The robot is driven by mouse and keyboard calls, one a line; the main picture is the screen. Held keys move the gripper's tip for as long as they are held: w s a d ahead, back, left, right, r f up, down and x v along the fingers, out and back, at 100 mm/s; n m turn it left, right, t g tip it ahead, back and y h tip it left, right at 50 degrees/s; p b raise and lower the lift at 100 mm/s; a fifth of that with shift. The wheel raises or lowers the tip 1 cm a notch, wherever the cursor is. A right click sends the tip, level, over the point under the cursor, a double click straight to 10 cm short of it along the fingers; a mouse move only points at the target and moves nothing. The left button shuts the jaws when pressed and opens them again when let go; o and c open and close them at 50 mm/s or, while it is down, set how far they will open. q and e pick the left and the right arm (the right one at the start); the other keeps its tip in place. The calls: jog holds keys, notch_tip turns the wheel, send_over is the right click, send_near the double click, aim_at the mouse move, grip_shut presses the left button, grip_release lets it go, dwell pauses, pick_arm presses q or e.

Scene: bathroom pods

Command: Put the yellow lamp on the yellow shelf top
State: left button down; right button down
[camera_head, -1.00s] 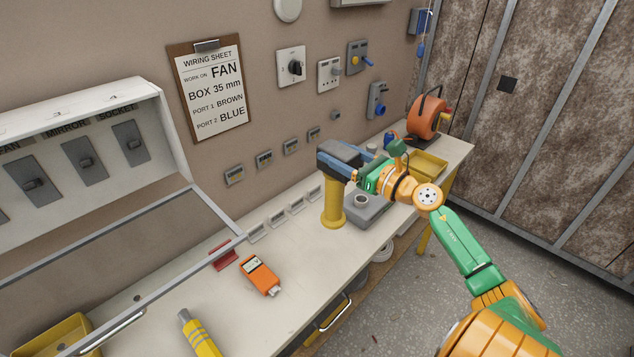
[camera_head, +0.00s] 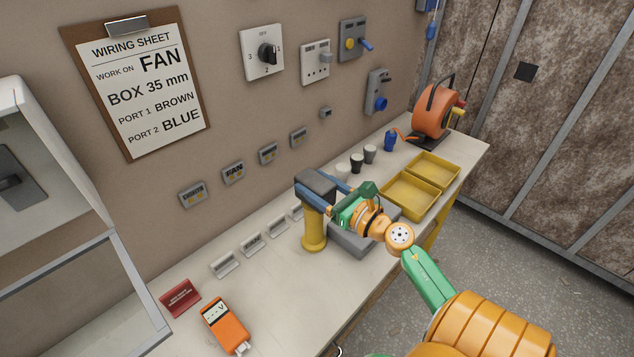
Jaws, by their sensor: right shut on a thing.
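The yellow lamp (camera_head: 314,230), an upright yellow cylinder with a dark grey head, is at the middle of the bench. My right gripper (camera_head: 322,195) has its blue fingers closed about the lamp's head. The lamp's base is close to the bench surface; I cannot tell if it touches. No yellow shelf top can be made out in this view. My left gripper is out of view.
A grey box (camera_head: 348,246) sits just right of the lamp, partly behind my arm. Two yellow trays (camera_head: 408,203), several small cups and an orange cable reel (camera_head: 433,110) stand farther right. An orange meter (camera_head: 226,327) and red sign (camera_head: 180,298) lie nearer left.

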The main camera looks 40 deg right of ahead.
jog(key=shift+s, duration=0.15)
jog(key=shift+c, duration=1.1)
grip_release()
jog(key=shift+s, duration=0.2)
jog(key=shift+o, duration=0.7)
jog(key=shift+s+a+r, duration=0.1)
jog(key=shift+a+r, duration=0.05)
jog(key=shift+r, duration=0.05)
jog(key=shift+f, duration=0.15)
